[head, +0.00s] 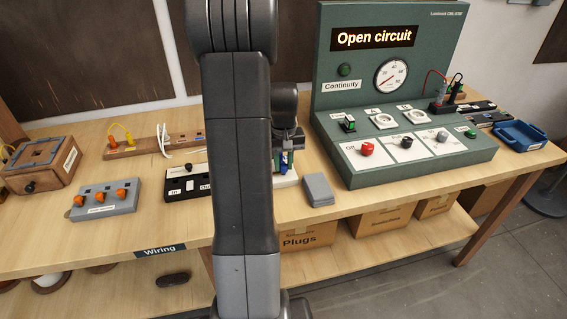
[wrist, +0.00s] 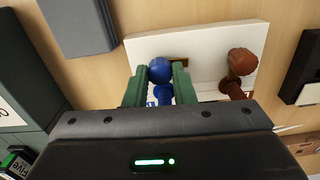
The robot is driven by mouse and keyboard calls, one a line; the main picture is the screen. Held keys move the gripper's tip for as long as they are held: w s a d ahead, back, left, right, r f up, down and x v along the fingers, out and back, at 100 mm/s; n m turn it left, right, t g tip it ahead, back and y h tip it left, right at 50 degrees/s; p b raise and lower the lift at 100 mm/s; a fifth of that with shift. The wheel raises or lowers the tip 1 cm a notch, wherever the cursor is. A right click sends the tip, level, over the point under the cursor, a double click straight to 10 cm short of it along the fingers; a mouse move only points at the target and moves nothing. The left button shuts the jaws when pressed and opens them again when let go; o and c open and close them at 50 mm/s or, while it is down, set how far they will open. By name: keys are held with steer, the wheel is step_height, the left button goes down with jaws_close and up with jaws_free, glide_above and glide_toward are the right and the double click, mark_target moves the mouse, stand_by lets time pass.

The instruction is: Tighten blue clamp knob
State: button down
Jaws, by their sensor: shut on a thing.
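The blue clamp knob (wrist: 160,70) sits at the top of a blue clamp (wrist: 163,94) on a white base plate (wrist: 212,38) in the wrist view. My gripper (wrist: 160,76) is shut on the blue knob, with one green finger on each side of it. A brown clamp knob (wrist: 241,62) stands on the same plate to the right, apart from the fingers. In the head view my arm hides most of the plate, and a bit of the blue clamp (head: 285,162) shows just right of the arm.
A grey box (head: 318,189) lies right of the plate. The green test panel (head: 336,100) behind it reads "Open circuit". A black terminal block (head: 187,187) and a grey block with orange knobs (head: 104,200) stand to the left. A blue tray (head: 521,136) is at far right.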

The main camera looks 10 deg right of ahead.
mark_target(283, 165)
steer(key=m, duration=0.4)
steer(key=shift+w+r+m, duration=0.1)
steer(key=shift+m, duration=0.2)
steer(key=m, duration=0.4)
steer(key=shift+m+b, duration=0.3)
steer(key=shift+b, duration=0.05)
steer(key=m, duration=0.4)
steer(key=shift+m, duration=2)
steer(key=c, duration=1.5)
jaws_free()
step_height(283, 165, up, 14)
steer(key=shift+b, duration=0.35)
